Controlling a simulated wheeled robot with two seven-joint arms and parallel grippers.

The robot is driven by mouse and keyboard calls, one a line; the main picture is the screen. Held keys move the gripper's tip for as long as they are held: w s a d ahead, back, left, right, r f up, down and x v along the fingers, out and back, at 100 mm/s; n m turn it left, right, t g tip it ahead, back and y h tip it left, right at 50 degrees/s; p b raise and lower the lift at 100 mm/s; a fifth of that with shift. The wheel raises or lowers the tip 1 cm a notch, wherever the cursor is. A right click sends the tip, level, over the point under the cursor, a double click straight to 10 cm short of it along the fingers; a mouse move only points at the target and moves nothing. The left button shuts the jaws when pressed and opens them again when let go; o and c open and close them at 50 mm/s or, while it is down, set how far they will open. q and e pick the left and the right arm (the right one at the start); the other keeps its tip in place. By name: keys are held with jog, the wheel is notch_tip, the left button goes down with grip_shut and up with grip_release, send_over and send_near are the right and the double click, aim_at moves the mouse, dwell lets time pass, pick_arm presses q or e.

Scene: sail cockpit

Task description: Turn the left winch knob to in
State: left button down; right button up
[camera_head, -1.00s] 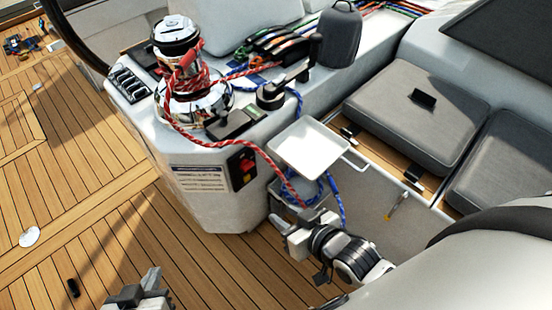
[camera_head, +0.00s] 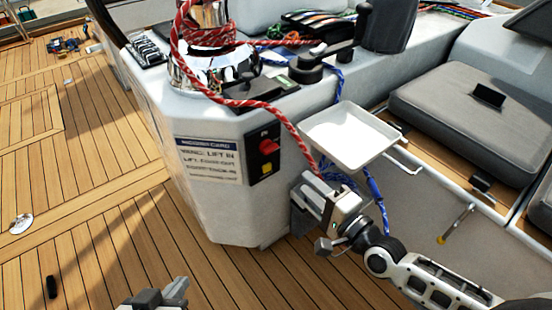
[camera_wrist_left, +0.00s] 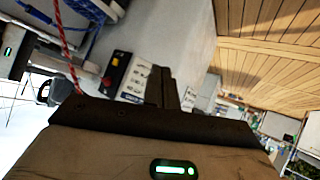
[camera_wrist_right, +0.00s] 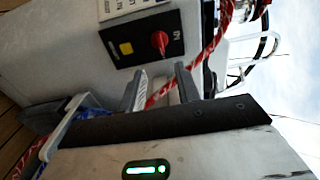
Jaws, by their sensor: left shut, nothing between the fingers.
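The red winch knob (camera_head: 268,147) sits on a black switch panel (camera_head: 259,165) on the white cockpit wall, above a yellow square, with a small label over it. The knob shows again in the right wrist view (camera_wrist_right: 160,42) and as a red spot in the left wrist view (camera_wrist_left: 116,60). My right gripper (camera_head: 308,197) is open, to the right of and below the panel, apart from the knob. A red rope passes behind its fingers in the right wrist view. My left gripper (camera_head: 178,290) is shut and empty, low over the deck, away from the panel.
A chrome winch (camera_head: 212,68) wrapped in red rope stands above the panel. A printed card (camera_head: 208,161) is left of it. A white tray (camera_head: 350,135) juts out above my right gripper, with blue rope (camera_head: 375,190) below. The teak deck (camera_head: 110,215) is mostly clear.

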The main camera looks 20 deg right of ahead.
aim_at(272, 152)
jog(key=b+x, duration=0.1)
jog(key=x, duration=1.1)
jog(key=shift+w+a+f+b, duration=0.1)
jog(key=shift+w+b, duration=0.1)
jog(key=shift+b, duration=0.15)
grip_shut()
